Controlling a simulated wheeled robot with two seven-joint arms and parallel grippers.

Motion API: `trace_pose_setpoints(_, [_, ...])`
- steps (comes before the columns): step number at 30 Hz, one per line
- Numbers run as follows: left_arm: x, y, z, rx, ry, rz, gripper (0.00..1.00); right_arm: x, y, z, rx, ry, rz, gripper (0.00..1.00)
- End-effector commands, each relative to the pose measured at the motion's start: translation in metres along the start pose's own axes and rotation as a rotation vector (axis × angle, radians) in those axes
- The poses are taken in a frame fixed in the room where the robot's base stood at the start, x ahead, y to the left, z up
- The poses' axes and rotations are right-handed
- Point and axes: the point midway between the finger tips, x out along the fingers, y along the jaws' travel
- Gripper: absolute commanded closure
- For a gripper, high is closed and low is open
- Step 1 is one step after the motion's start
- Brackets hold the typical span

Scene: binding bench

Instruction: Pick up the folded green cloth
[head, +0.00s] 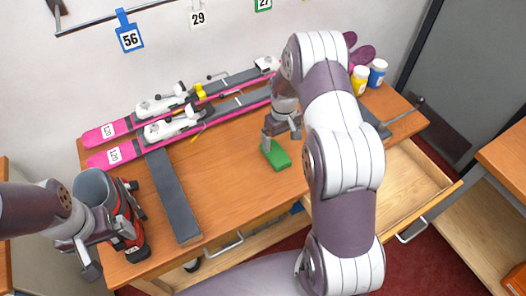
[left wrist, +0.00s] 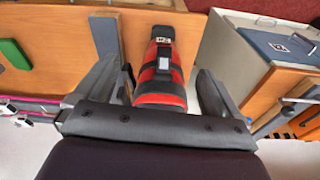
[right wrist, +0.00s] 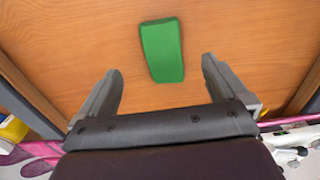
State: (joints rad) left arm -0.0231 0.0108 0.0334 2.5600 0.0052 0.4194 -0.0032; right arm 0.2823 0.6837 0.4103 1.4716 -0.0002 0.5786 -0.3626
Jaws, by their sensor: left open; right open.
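The folded green cloth (head: 276,155) lies flat on the wooden bench near its middle. In the right wrist view the cloth (right wrist: 162,50) is just ahead of and between the two fingers. My right gripper (head: 276,132) is open and empty, above the bench close to the cloth. It also shows in the right wrist view (right wrist: 160,85). My left gripper (head: 108,252) is open at the bench's left end, beside a red and black ski boot (head: 128,222). In the left wrist view the boot (left wrist: 160,75) stands between the spread fingers (left wrist: 160,85).
Two pink skis (head: 120,127) with white bindings lie along the back of the bench (head: 228,185). A dark grey bar (head: 172,195) lies left of the cloth. Yellow (head: 359,79) and blue (head: 377,72) containers stand at the back right. A drawer (head: 405,178) is open at the right.

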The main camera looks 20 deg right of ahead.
Motion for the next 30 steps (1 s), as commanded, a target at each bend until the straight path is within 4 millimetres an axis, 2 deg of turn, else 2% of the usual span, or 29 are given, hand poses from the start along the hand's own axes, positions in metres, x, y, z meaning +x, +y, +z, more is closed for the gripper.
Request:
trace_pose_setpoints(3, [-0.008, 0.000, -0.001, 0.000, 0.000, 0.000, 0.03, 0.024, -0.001, 0.000, 0.001, -0.002, -0.001, 0.00])
trace_pose_setpoints(10, [-0.019, 0.000, -0.002, 0.000, 0.000, 0.000, 0.03, 0.053, -0.003, -0.002, 0.000, -0.002, -0.001, 0.00])
trace_pose_setpoints(15, [-0.028, 0.000, -0.003, 0.000, 0.000, 0.000, 0.03, 0.085, -0.005, -0.005, 0.002, 0.000, 0.000, 0.00])
trace_pose_setpoints(18, [-0.028, 0.000, -0.003, 0.000, 0.000, 0.000, 0.03, 0.093, -0.004, -0.006, 0.002, 0.003, 0.001, 0.00])
trace_pose_setpoints(23, [-0.027, 0.000, -0.003, 0.000, 0.000, 0.000, 0.03, 0.095, -0.004, -0.006, 0.002, 0.003, 0.001, 0.00])
trace_pose_setpoints(24, [-0.027, 0.000, -0.003, 0.000, 0.000, 0.000, 0.03, 0.095, -0.004, -0.006, 0.002, 0.003, 0.001, 0.03])
trace_pose_setpoints(29, [-0.027, 0.000, -0.003, 0.000, 0.000, 0.000, 0.03, 0.095, -0.004, -0.006, 0.002, 0.003, 0.001, 0.55])
trace_pose_setpoints(30, [-0.027, 0.000, -0.003, 0.000, 0.000, 0.000, 0.03, 0.095, -0.004, -0.006, 0.002, 0.003, 0.001, 0.58])
